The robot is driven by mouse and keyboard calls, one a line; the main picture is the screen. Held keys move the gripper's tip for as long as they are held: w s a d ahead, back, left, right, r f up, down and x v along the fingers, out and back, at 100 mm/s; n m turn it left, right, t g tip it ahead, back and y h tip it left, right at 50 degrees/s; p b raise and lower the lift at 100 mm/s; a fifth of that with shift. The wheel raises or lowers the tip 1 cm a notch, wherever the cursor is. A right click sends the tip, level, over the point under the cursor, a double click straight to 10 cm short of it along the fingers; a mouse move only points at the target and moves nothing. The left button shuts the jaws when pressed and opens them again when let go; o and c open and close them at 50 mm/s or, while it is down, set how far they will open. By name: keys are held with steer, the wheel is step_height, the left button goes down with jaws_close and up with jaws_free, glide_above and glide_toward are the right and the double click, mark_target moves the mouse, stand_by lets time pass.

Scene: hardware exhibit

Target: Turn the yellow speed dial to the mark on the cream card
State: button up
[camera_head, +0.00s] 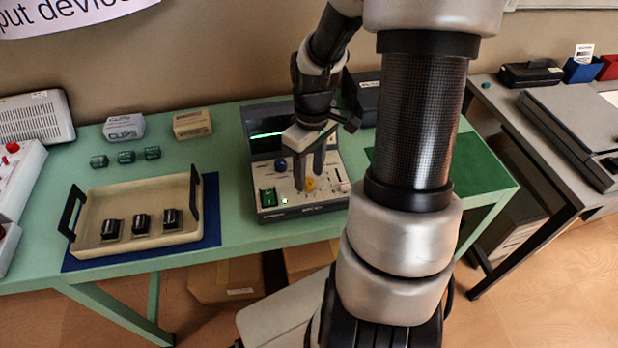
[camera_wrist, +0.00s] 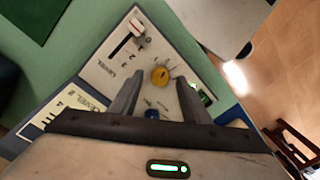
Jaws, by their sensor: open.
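The yellow dial (camera_head: 310,184) sits on the pale front panel of the grey device on the green table. It also shows in the wrist view (camera_wrist: 160,76), with small marks on the panel around it. My gripper (camera_head: 309,178) points down at the panel and is open. In the wrist view its two fingers (camera_wrist: 160,84) stand to the left and right of the dial, with gaps visible. Whether the fingertips are level with the dial is hard to tell.
A blue knob (camera_head: 281,164), a lit green switch (camera_head: 268,197) and a slider (camera_wrist: 137,27) are close to the dial. A cream tray (camera_head: 97,235) with three dark items lies left on a blue mat. A green mat (camera_head: 470,168) lies right.

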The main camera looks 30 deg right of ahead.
steer(key=shift+f, duration=0.75)
steer(key=c, duration=1)
steer(key=shift+c, duration=0.2)
